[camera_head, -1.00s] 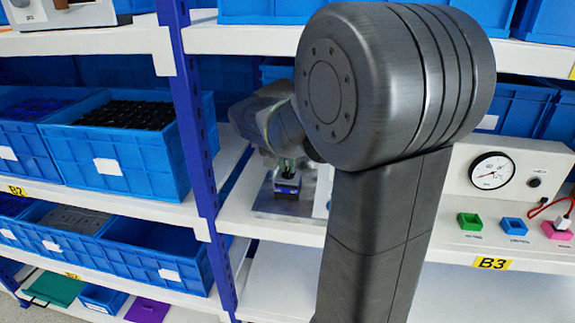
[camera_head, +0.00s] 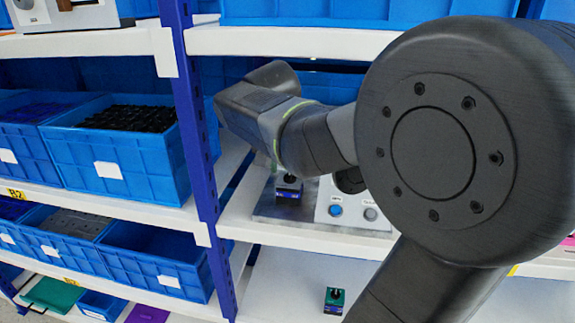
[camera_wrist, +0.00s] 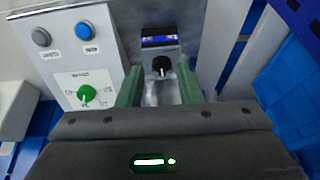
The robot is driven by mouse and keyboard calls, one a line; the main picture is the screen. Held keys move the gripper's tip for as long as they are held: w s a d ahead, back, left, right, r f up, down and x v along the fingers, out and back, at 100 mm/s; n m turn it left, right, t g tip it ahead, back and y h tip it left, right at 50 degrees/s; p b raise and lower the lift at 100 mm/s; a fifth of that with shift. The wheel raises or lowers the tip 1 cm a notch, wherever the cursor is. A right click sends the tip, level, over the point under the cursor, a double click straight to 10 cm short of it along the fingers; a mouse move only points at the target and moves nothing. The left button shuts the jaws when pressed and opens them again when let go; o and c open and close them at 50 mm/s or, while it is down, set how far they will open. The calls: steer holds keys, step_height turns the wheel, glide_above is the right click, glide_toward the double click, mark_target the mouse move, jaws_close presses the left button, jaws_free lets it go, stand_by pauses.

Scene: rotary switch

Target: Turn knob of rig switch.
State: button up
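A small dark switch block with a blue base (camera_head: 289,190) and a black knob (camera_wrist: 161,66) sits on a metal plate. In the wrist view, my gripper (camera_wrist: 160,80) has its two green fingers apart, with the black knob showing beyond and between their tips; no contact is visible. A light panel (camera_wrist: 75,60) beside it carries a green knob (camera_wrist: 86,95) with markings around it. The labels are too blurred to read, so I cannot tell which knob is named the rig switch. In the head view my arm hides most of the gripper and panel.
The panel also has a blue button (camera_head: 335,210) and a grey button (camera_head: 370,214). A blue shelf post (camera_head: 197,130) stands close left of the plate. A small green-and-black block (camera_head: 334,300) sits on the shelf below. Blue bins (camera_head: 120,160) fill the left shelves.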

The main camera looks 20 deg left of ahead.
steer(key=s+d+b, duration=0.1)
steer(key=s+d, duration=0.1)
steer(key=s, duration=0.5)
steer(key=shift+s, duration=0.3)
steer(key=shift+w+a, duration=0.1)
steer(key=p, duration=0.3)
glide_above(289, 175)
steer(key=s, duration=0.2)
steer(key=x, duration=0.3)
steer(key=shift+w+d+f, duration=0.15)
steer(key=shift+d+f, duration=0.05)
steer(key=shift+d, duration=0.05)
steer(key=shift+x, duration=0.85)
